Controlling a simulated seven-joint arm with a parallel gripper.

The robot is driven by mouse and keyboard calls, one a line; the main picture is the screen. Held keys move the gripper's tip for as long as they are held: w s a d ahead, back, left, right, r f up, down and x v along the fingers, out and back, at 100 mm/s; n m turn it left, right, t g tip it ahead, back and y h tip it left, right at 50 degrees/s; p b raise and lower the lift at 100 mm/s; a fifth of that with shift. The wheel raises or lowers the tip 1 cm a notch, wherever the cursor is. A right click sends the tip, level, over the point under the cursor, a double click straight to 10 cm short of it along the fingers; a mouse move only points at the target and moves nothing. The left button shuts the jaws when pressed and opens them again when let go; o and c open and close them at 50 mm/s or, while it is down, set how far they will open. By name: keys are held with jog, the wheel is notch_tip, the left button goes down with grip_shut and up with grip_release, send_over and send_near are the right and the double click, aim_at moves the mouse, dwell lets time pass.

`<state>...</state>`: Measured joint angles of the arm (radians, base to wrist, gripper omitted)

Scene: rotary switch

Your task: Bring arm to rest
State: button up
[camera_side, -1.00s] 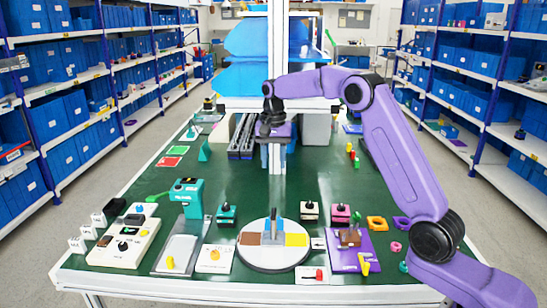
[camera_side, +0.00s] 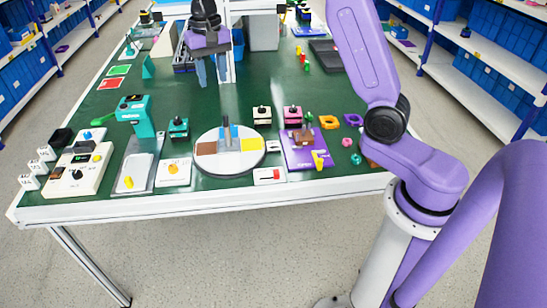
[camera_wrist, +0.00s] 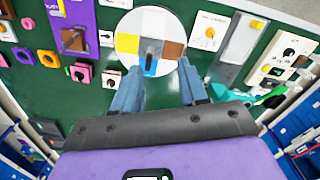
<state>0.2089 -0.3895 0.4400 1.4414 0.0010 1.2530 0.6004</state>
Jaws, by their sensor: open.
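My gripper (camera_side: 212,72) hangs fingers down over the far middle of the green table in the side view, clear of the switches. Its two blue fingers are apart with nothing between them; the wrist view shows the same gap (camera_wrist: 160,68). A round white disc with coloured sectors and a dark pointer, the rotary switch (camera_side: 230,162), lies near the front edge of the table. The wrist view shows the disc (camera_wrist: 150,17) beyond the fingertips, partly overlapped by them. My upper arm runs out of the top of the side view.
A white plate with an orange knob (camera_side: 174,174) lies left of the disc, and a purple board (camera_side: 296,160) lies right. A white control panel (camera_side: 70,181) is at the front left. A teal upright device (camera_side: 135,115) stands behind. Open green surface lies between gripper and disc.

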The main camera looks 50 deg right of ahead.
jog(key=s+a+n, duration=0.5)
jog(key=s, duration=0.5)
jog(key=s+d+f+n, duration=0.2)
jog(key=s+n, duration=0.4)
jog(key=s, duration=0.7)
jog(key=s+d+f+n, duration=0.2)
jog(key=s+n, duration=0.4)
jog(key=s, duration=0.8)
jog(key=shift+s+d+f, duration=0.2)
jog(key=shift+s+f, duration=0.05)
jog(key=shift+f, duration=0.05)
